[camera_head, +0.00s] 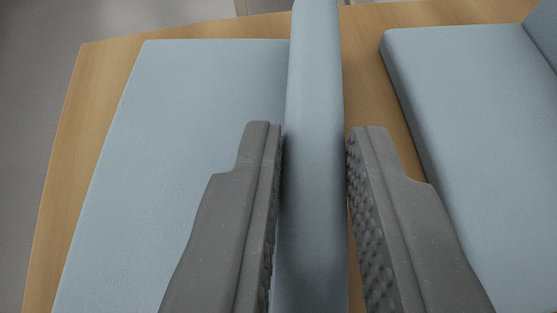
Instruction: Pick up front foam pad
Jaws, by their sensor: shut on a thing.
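A light blue foam pad (316,100) stands on its narrow edge between the two grey fingers of my gripper (314,135). It runs from the top of the view down to the bottom. The fingers are shut on it, one on each side, with textured inner faces. The pad's lower part and the contact with the fingers are partly hidden. Which pad is the front one I cannot tell for sure from this view alone.
A flat blue pad (190,150) lies left on the wooden table (75,120). Another blue pad (470,110) lies right, with a raised blue piece (543,32) at its far right. Bare wood shows between the held pad and the right pad. Grey floor (30,120) lies beyond the left edge.

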